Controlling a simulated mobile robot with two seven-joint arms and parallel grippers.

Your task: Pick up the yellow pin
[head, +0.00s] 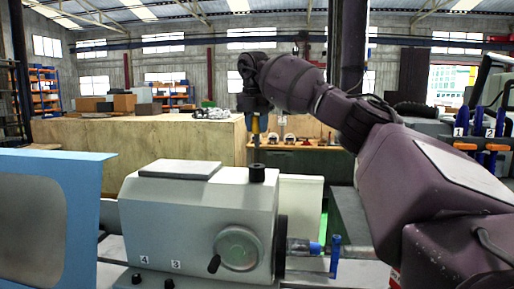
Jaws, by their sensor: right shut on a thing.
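My right gripper (256,131) points straight down above the grey grinder headstock (198,210). It is shut on the yellow pin (255,125), of which only a small yellow patch shows between the fingers. A thin dark length runs down below the fingers toward a black round socket (257,173) on top of the headstock. At this size I cannot tell whether it is part of the pin or whether it touches the socket. My left gripper is not in view.
A blue panel (80,200) stands at the left. A wooden crate (150,137) and a bench with small parts (300,145) are behind.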

